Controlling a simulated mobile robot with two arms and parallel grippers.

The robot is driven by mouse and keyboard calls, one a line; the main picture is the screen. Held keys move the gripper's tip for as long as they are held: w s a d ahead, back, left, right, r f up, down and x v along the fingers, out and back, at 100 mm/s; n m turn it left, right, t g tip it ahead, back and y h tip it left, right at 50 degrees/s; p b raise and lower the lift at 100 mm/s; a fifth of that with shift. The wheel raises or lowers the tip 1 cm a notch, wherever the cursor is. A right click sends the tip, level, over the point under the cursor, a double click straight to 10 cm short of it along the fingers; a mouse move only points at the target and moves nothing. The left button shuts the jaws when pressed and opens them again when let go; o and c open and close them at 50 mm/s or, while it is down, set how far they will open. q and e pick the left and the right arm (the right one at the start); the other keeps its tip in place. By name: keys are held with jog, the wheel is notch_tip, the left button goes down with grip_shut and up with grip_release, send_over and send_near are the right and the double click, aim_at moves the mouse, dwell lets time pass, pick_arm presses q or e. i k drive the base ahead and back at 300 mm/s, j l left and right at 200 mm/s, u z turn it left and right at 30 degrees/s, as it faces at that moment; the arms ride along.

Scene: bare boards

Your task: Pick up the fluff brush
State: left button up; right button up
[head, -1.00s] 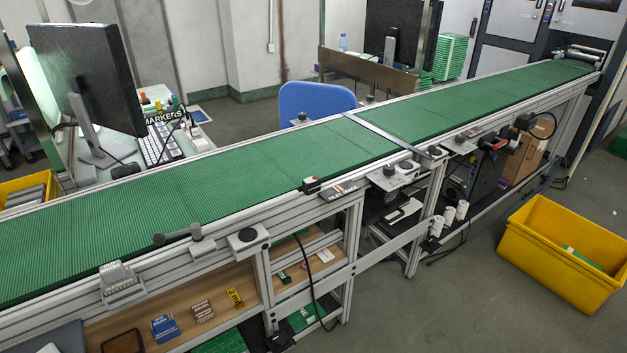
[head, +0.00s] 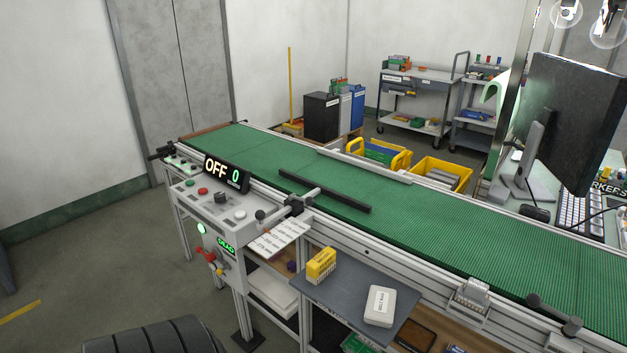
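I cannot pick out a fluff brush with certainty in the head view. A small yellow block-like object (head: 321,265) stands on the grey shelf plate (head: 340,290) at the front of the conveyor; its pale ridged detail is too small to identify. A white labelled box (head: 380,306) lies to its right on the same plate. A dark grey handle-like piece (head: 553,315) sits on the conveyor's front rail at the lower right. Neither of my grippers is in view.
The green conveyor belt (head: 440,215) runs across the view, with a dark bar (head: 325,190) across it. A control box (head: 215,205) showing "OFF 0" stands at its left end. Yellow crates (head: 441,174) and carts are behind.

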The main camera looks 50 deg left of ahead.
aim_at(323, 265)
jog(key=u, duration=1.6)
jog(key=j, duration=0.25)
